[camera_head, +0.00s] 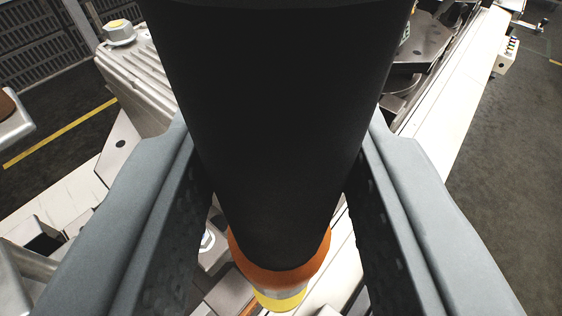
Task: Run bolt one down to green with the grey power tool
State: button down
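A power tool (275,120) with a thick, very dark grey, nearly black body fills the middle of the view. It has an orange collar (280,268) and a yellow band (280,299) at its lower end. My gripper (280,150) has its two grey fingers against either side of the dark body, shut on it. I cannot tell which bolt is bolt one.
A pale conveyor rail (455,110) runs along the right, with a small button box (506,54) beside it. A dark metal plate (425,45) sits at the upper right. Dark floor lies clear at the far right. Dark mesh panels (45,35) stand at the upper left.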

jog(key=shift+r, duration=3.6)
jog(key=shift+r, duration=0.1)
